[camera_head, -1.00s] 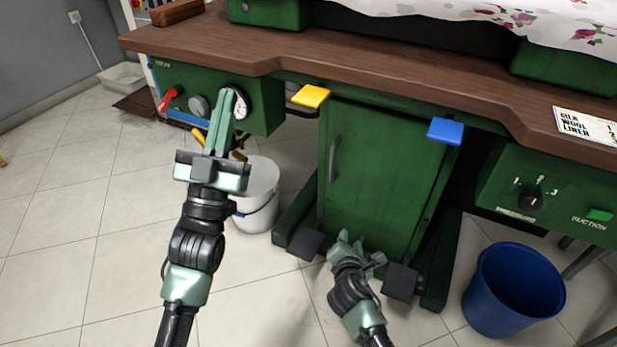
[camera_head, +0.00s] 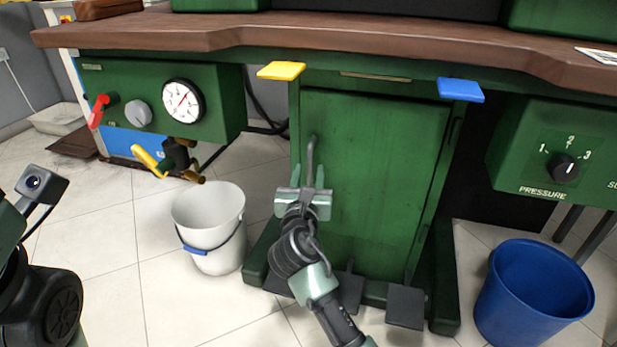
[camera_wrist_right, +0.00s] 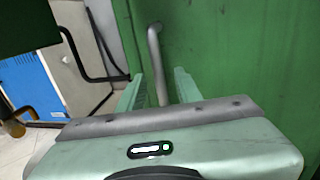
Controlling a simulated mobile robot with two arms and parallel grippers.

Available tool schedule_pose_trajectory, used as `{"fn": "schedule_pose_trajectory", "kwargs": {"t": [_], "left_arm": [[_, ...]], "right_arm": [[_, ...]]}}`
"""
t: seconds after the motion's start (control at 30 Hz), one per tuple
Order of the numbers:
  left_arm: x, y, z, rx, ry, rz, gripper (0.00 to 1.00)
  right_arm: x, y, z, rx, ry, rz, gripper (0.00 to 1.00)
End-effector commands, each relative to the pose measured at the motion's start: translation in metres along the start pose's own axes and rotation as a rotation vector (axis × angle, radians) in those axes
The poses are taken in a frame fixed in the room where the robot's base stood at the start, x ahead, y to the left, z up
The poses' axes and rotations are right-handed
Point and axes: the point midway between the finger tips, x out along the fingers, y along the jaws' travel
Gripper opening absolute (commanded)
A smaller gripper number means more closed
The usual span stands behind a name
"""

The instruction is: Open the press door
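The green press door (camera_head: 375,180) is closed on the front of the press. Its grey vertical bar handle (camera_head: 310,152) is near the door's left edge. My right gripper (camera_head: 306,175) is at the handle's lower part, with its fingers apart. In the right wrist view, the handle (camera_wrist_right: 156,60) stands between the two pale green fingertips (camera_wrist_right: 158,88), with gaps on both sides. Contact with the handle cannot be made out. My left gripper is out of view; only part of my left arm shows at the left edge.
A white bucket (camera_head: 208,228) stands left of the door and a blue bin (camera_head: 532,295) stands at the right. Dark foot pedals (camera_head: 405,306) are below the door. Yellow (camera_head: 281,70) and blue (camera_head: 460,90) tabs stick out above it. Tiled floor is clear in front.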

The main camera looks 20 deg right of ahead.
Motion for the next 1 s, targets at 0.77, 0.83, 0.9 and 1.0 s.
{"fn": "schedule_pose_trajectory", "kwargs": {"t": [0.77, 0.83, 0.9, 1.0], "left_arm": [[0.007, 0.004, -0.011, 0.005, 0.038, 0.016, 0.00], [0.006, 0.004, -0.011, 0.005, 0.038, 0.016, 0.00], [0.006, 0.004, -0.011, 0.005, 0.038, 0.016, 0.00], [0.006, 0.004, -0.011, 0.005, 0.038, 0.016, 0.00]], "right_arm": [[0.022, 0.000, -0.001, 0.001, 0.001, 0.001, 0.00], [0.022, 0.000, -0.001, 0.001, 0.001, 0.001, 0.00], [0.022, 0.000, -0.001, 0.001, 0.001, 0.001, 0.00], [0.022, 0.000, -0.001, 0.001, 0.001, 0.001, 0.00]]}}
